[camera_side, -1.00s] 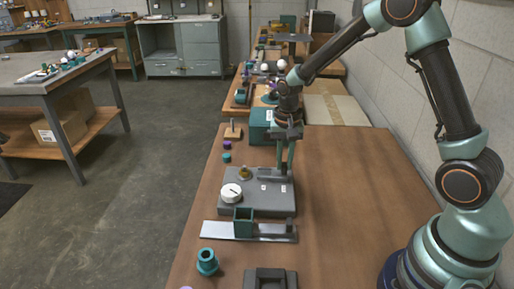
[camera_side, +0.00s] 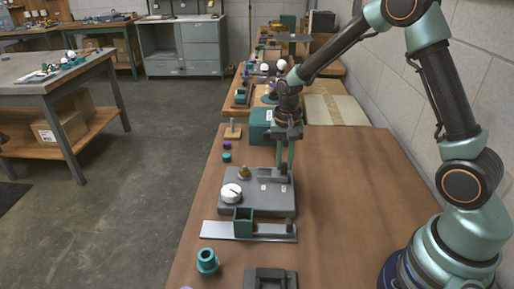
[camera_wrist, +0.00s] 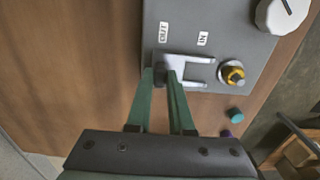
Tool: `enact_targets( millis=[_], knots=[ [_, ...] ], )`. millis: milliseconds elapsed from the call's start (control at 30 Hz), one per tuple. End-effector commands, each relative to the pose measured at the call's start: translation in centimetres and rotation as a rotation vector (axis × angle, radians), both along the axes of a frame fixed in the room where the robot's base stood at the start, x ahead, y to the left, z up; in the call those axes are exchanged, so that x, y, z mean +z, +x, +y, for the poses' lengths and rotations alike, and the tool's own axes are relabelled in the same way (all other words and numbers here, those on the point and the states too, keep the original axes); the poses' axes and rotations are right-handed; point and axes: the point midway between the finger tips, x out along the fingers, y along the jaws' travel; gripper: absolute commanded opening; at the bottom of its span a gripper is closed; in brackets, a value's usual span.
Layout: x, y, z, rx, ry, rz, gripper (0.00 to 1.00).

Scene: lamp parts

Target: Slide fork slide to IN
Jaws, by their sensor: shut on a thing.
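The grey fork slide (camera_wrist: 196,59) lies on the grey panel box (camera_wrist: 180,12), its two prongs pointing toward a brass-topped post (camera_wrist: 232,73). The prong tips stop short of the post. In the side view the fork slide (camera_side: 269,179) sits at the box's back edge, right of the post (camera_side: 244,174). My gripper (camera_wrist: 163,73) is shut on the fork slide's dark handle, at its OUT end. The OUT label (camera_wrist: 163,32) is beside the handle; the IN label (camera_wrist: 203,38) is nearer the post. My gripper (camera_side: 284,171) points down in the side view. The fingers partly hide the handle.
A white dial (camera_side: 231,192) stands on the box's left part. A teal block (camera_side: 243,222) on a metal strip (camera_side: 272,231) is in front. A teal box (camera_side: 261,125) stands behind. Small teal and purple parts lie behind left. The table's right side is clear.

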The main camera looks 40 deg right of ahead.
Motion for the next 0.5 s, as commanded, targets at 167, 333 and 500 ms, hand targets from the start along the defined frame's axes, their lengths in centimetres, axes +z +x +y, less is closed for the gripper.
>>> enact_targets(
  millis=[167,333,500],
  knots=[
    [0.1,0.5,0.5,0.003,0.000,-0.001,0.00],
    [0.1,2.6,2.5,0.004,0.000,-0.003,0.00],
    [0.1,4.0,3.9,0.002,0.000,-0.003,0.00]
  ],
)
